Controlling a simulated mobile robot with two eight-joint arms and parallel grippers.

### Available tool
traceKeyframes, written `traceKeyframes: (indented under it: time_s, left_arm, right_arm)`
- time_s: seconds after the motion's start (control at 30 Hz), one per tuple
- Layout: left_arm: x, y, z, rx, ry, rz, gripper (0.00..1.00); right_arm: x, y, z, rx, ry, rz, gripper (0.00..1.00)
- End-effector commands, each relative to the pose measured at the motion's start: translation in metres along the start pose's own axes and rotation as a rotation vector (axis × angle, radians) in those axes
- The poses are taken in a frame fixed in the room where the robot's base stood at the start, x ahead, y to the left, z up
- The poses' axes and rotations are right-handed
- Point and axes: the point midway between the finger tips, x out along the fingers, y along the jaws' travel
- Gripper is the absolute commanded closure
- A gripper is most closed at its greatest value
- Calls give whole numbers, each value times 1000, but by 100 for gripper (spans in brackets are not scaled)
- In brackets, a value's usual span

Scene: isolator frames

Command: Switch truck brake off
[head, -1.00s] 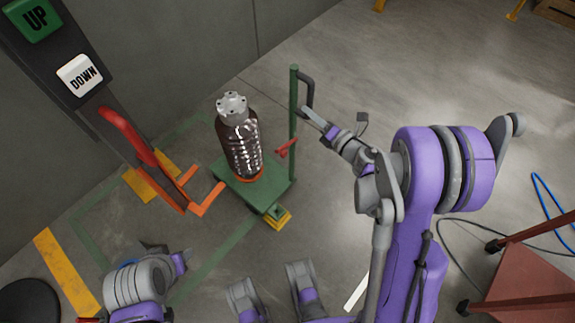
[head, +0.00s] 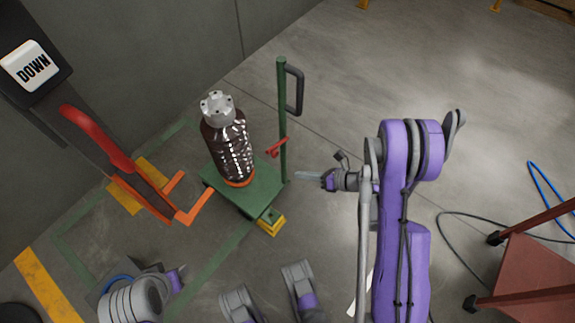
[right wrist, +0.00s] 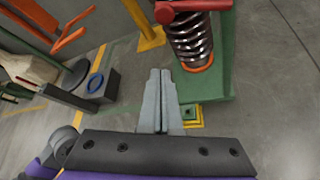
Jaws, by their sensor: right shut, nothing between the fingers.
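The truck is a small green trolley (head: 262,190) with an upright post (head: 282,110) and a black handle (head: 296,92). A red brake lever (head: 277,148) juts from the lower post; a red bar, probably this lever, shows at the top of the right wrist view (right wrist: 190,7). A dark ribbed bottle with a grey cap (head: 228,140) stands upright on the trolley. My right gripper (head: 308,176) is shut and empty, just right of the post and below the lever. Its fingers (right wrist: 160,78) point toward the trolley in the wrist view. My left gripper's fingers do not show.
An orange-red lift fork (head: 165,200) with a DOWN button (head: 30,66) stands left of the trolley. A yellow block (head: 270,221) lies at the trolley's front corner. A red-brown stand (head: 530,270) and cables are at the right. Open floor lies behind my right arm.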

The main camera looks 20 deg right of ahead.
Motion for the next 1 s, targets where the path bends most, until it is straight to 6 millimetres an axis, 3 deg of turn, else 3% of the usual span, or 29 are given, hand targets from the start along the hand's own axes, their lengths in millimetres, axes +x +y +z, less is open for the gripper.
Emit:
traceKeyframes:
  time_s: [0.17, 0.5, 0.73, 1.0]
  left_arm:
    - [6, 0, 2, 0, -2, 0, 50]
    - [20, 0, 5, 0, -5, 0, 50]
    - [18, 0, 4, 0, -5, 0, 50]
    - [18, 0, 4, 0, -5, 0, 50]
  right_arm:
    - [26, 1, -1, -1, 2, 5, 100]
    - [98, 0, -1, 0, 1, 3, 100]
    - [86, 0, 30, 1, -1, 0, 100]
    - [83, 0, 39, 1, -1, 0, 100]
